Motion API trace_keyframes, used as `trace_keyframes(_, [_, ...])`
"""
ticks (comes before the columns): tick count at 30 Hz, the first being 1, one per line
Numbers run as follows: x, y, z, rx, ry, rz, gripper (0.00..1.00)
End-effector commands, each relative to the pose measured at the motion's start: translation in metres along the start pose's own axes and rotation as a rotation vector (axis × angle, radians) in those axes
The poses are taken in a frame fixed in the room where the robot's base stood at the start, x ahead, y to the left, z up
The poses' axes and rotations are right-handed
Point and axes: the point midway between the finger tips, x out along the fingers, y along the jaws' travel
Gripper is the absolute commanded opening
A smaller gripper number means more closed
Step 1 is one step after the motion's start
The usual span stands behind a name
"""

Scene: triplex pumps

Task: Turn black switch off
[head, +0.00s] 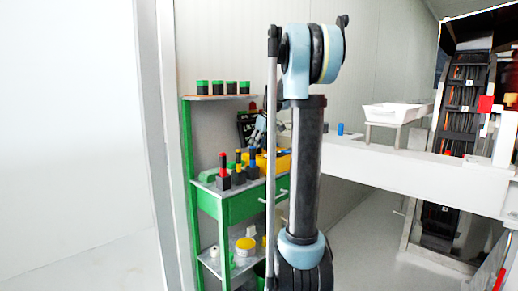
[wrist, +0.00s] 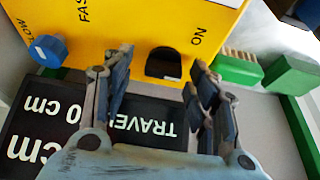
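The black switch (wrist: 163,64) is a dark rounded shape on the face of a yellow box (wrist: 150,22) in the wrist view. The word ON is printed to its right. My gripper (wrist: 162,72) is open, with one finger on each side of the switch in the picture and nothing between them. I cannot tell whether a finger touches the switch. In the head view the yellow box (head: 282,163) sits on the green shelf unit, partly hidden by my arm; the switch cannot be made out there.
A blue knob (wrist: 48,50) is on the box left of the switch. A black sign (wrist: 70,125) reading TRAVEL lies under my gripper. Green brushes (wrist: 238,70) are at right. Several dark blocks with coloured tops (head: 224,172) stand on the green shelf unit (head: 236,208).

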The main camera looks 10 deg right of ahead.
Motion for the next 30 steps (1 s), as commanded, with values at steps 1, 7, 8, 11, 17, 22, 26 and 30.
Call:
trace_keyframes(1, [0.000, 0.000, 0.000, 0.000, 0.000, -0.001, 0.53])
trace_keyframes(7, [-0.004, -0.001, 0.000, -0.001, 0.000, -0.001, 0.53])
trace_keyframes(8, [-0.006, -0.001, 0.000, 0.000, 0.000, -0.001, 0.53])
trace_keyframes(11, [-0.018, -0.001, 0.000, 0.000, -0.001, -0.001, 0.53])
trace_keyframes(17, [-0.055, 0.000, 0.000, 0.000, -0.001, -0.001, 0.53])
trace_keyframes(22, [-0.086, 0.001, -0.001, 0.001, -0.001, -0.001, 0.53])
trace_keyframes(26, [-0.103, 0.001, -0.001, 0.000, -0.001, -0.001, 0.53])
trace_keyframes(30, [-0.115, 0.001, -0.001, 0.000, -0.001, -0.001, 0.53])
